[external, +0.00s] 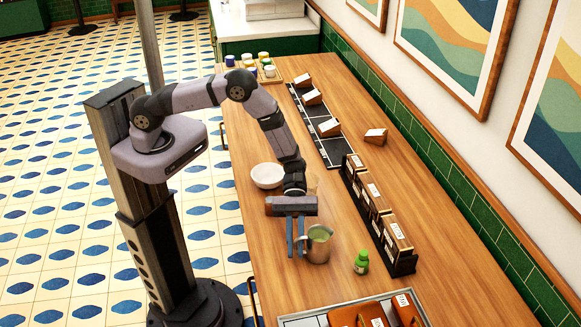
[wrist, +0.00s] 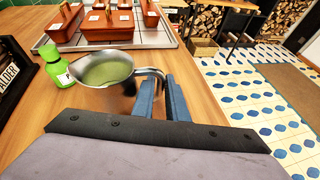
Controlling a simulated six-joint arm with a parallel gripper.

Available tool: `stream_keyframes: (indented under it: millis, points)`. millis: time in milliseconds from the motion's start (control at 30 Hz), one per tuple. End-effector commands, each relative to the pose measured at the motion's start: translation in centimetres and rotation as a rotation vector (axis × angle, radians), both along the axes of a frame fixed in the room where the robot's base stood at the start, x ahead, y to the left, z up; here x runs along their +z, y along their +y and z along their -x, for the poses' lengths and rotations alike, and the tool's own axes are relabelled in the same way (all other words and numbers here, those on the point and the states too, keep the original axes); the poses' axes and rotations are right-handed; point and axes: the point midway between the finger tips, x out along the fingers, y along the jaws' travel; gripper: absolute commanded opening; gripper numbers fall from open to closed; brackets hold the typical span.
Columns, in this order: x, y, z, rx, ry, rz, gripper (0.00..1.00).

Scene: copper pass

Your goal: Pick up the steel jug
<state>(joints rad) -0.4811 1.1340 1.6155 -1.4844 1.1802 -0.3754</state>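The steel jug (external: 319,246) stands on the wooden counter with something pale green inside. In the wrist view the jug (wrist: 105,80) is just ahead and left of my fingers, its handle (wrist: 152,73) pointing toward them. My gripper (external: 295,250) hangs low on the jug's handle side. In the wrist view my gripper (wrist: 162,100) has its two blue-grey fingers a small gap apart, with the handle at that gap. I see no clear contact on both sides of the handle. The lower handle is partly hidden by the fingers.
A green bottle (external: 361,262) stands right of the jug. A dark rack of boxes (external: 378,217) lies beyond it. A tray (external: 300,321) with brown containers is at the near end. A white bowl (external: 267,176) sits behind my gripper.

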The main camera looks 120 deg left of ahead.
Motion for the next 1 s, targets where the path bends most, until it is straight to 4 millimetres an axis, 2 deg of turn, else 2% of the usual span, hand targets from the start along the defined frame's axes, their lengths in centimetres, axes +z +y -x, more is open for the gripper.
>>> stream_keyframes:
  millis: [200,267,300,1000]
  points:
    - [-0.05,-0.05,-0.06,0.000,-0.001,0.000,0.13]
    - [-0.05,-0.05,-0.06,0.000,-0.001,0.000,0.01]
    - [-0.05,-0.05,-0.06,0.000,-0.001,0.000,0.00]
    - [0.77,-0.01,-0.14,0.000,-0.004,0.000,0.00]
